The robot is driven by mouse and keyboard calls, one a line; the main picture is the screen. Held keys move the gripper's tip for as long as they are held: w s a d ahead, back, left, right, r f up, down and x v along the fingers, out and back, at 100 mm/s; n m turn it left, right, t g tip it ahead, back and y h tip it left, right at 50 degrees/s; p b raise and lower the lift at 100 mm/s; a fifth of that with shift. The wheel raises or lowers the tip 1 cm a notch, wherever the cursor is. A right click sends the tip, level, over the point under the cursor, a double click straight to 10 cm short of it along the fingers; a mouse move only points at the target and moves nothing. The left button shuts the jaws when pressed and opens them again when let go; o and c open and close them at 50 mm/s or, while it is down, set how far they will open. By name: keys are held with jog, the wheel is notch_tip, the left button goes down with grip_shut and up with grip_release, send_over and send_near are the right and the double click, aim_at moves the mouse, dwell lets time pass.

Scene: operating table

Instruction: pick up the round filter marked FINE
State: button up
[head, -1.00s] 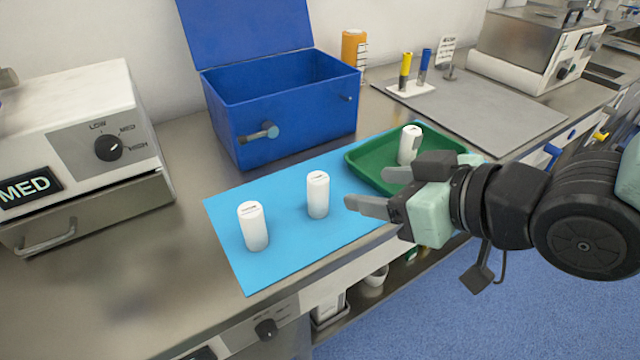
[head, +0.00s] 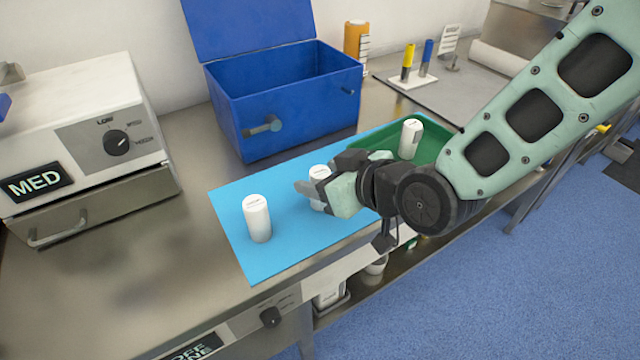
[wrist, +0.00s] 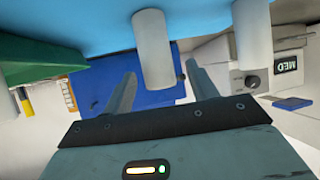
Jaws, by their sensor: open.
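Three white round filters are in the head view, each with a small dark mark on top too small to read. One filter (head: 257,219) stands upright on the left of the blue mat. A middle filter (head: 319,172) stands partly hidden behind my gripper (head: 308,190). A third filter (head: 410,139) stands in the green tray. I cannot tell which is marked FINE. In the wrist view my gripper (wrist: 160,82) is open and empty, and the middle filter (wrist: 153,45) appears beyond and between the fingertips. The left filter (wrist: 252,32) shows at the right there.
The blue mat (head: 270,262) lies along the counter's front edge. The green tray (head: 377,141) is behind my wrist. An open blue box (head: 290,105) stands behind the mat. A white device with a MED display (head: 75,120) is at the left.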

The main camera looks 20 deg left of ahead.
jog(key=shift+x, duration=1.45)
jog(key=c, duration=1.1)
